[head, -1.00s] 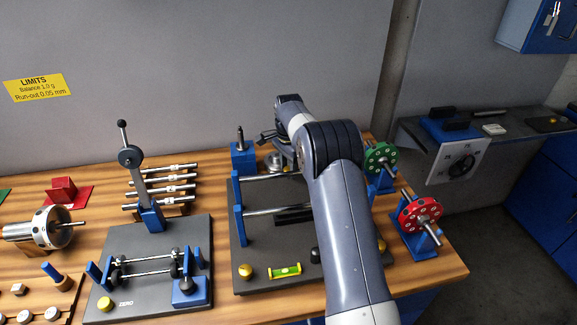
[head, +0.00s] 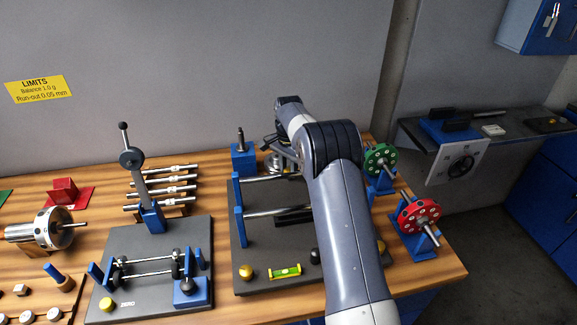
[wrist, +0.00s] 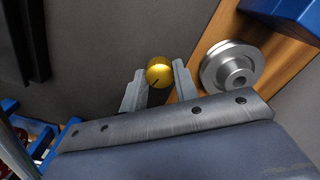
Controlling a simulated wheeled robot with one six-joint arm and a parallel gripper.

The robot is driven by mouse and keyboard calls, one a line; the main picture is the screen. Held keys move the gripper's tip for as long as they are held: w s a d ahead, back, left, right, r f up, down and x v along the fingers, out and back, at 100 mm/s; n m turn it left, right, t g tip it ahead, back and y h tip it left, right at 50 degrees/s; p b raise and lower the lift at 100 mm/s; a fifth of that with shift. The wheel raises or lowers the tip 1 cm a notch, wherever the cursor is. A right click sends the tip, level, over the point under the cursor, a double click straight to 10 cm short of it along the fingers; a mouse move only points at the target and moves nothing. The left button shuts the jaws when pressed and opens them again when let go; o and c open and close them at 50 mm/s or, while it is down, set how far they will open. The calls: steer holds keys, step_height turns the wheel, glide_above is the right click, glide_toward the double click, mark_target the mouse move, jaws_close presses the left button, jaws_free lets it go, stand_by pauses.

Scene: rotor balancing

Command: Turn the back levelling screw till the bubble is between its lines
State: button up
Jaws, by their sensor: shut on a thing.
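My gripper (wrist: 159,82) is shut on the gold knob of the back levelling screw (wrist: 158,70), with one finger on each side of it. The knob has a dark mark on its top. In the head view my gripper is at the back edge of the dark balancing stand (head: 248,285), and my arm hides the knob. The spirit level (head: 285,270) is yellow-green and lies at the stand's front edge; its bubble is too small to place against the lines.
A silver stepped disc (wrist: 233,68) sits close beside the gripper on the wood. A blue block with a post (head: 243,158) stands left of it. Blue stands with a green rotor (head: 380,160) and a red rotor (head: 418,215) are on the right. A front gold knob (head: 246,272) is left of the level.

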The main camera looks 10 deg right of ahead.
mark_target(288, 170)
steer(key=n, duration=0.4)
steer(key=shift+r+n+p, duration=0.1)
steer(key=shift+n+p, duration=0.2)
steer(key=shift+p, duration=0.1)
steer(key=n, duration=0.5)
steer(key=shift+w, duration=0.1)
steer(key=n, duration=0.5)
steer(key=shift+p, duration=0.3)
steer(key=n, duration=0.4)
steer(key=shift+r+n, duration=0.1)
steer(key=shift+n, duration=0.2)
steer(key=o, duration=1)
steer(key=shift+c, duration=0.2)
step_height(288, 170, up, 11)
steer(key=b, duration=0.1)
steer(key=shift+f, duration=0.2)
